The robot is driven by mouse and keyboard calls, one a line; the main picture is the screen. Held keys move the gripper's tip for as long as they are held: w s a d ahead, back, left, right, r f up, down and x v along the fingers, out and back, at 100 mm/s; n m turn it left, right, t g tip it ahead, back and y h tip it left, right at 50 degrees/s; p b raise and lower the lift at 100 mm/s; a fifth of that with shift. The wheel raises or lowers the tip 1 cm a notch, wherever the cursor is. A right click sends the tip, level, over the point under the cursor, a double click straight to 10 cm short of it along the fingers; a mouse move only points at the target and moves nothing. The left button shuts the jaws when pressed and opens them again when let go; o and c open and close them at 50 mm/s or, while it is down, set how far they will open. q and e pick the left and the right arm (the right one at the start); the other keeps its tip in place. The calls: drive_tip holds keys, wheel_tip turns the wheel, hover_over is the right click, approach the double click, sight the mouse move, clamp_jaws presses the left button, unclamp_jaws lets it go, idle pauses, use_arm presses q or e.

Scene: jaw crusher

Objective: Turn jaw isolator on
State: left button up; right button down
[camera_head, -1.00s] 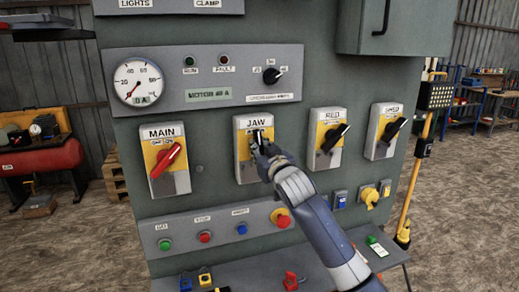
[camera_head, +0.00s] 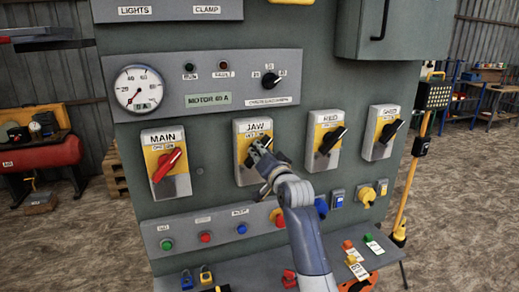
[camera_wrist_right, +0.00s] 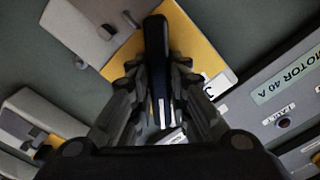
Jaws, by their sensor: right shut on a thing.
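The JAW isolator (camera_head: 243,174) is a pale box with a yellow plate on the grey panel, between the MAIN and RED isolators. My right gripper (camera_head: 260,148) is at its front and covers most of its handle in the head view. In the right wrist view the dark handle (camera_wrist_right: 156,45) stands between the two fingers of my gripper (camera_wrist_right: 155,85), which are shut on it. The handle's exact angle against the plate markings is hidden. My left gripper is not in view.
The MAIN isolator (camera_head: 166,166) with a red handle is to the left. The RED isolator (camera_head: 325,142) and another isolator (camera_head: 382,134), both with black handles, are to the right. A button strip (camera_head: 190,234) runs below, above a shelf (camera_head: 240,271) with padlocks and tags.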

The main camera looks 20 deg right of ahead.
drive_tip(key=shift+m, duration=0.5)
drive_tip(key=c, duration=1.5)
unclamp_jaws()
drive_tip(key=shift+s, duration=0.1)
drive_tip(key=s, duration=1.1)
drive_tip(key=shift+s+d, duration=0.25)
drive_tip(key=shift+s, duration=0.15)
